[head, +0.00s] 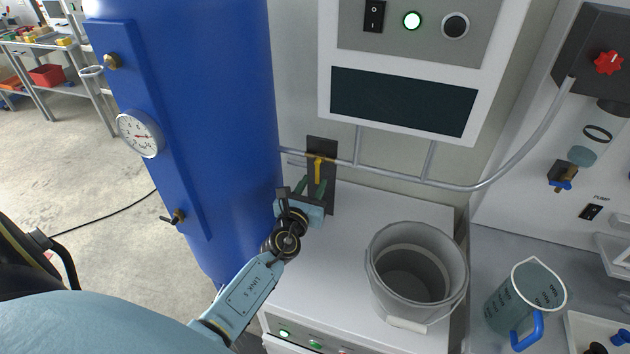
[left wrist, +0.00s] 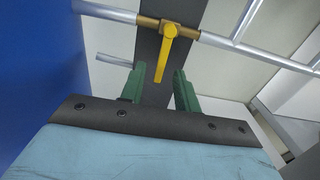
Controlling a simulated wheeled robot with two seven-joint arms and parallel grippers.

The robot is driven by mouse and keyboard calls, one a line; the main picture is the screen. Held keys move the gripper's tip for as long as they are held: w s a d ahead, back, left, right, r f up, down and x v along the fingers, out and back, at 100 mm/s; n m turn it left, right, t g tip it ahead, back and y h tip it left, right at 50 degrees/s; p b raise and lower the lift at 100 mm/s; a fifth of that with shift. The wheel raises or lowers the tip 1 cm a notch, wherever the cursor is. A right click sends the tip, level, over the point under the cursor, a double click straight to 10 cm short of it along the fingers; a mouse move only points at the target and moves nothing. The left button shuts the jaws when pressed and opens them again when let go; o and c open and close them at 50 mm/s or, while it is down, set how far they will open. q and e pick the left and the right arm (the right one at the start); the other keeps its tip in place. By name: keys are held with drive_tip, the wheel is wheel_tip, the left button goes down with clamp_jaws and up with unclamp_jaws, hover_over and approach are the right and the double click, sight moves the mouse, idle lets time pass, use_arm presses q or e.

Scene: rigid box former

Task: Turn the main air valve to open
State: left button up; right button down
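The main air valve has a yellow lever handle (head: 318,169) on a brass body in the grey pipe, in front of a dark wall plate. In the left wrist view the yellow handle (left wrist: 164,53) hangs downward from the brass body (left wrist: 180,27), across the line of the pipe. My left gripper (head: 312,186) is just below and in front of the handle. My right gripper is not in view.
A large blue tank (head: 225,120) with a gauge (head: 139,134) stands close to the left of my arm. A grey bucket (head: 380,262) stands on the white cabinet top to the right. A control panel (head: 484,103) hangs above the pipe. A measuring jug (head: 507,298) is further right.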

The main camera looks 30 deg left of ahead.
use_arm(q)
drive_tip(key=shift+x, duration=1.15)
clamp_jaws()
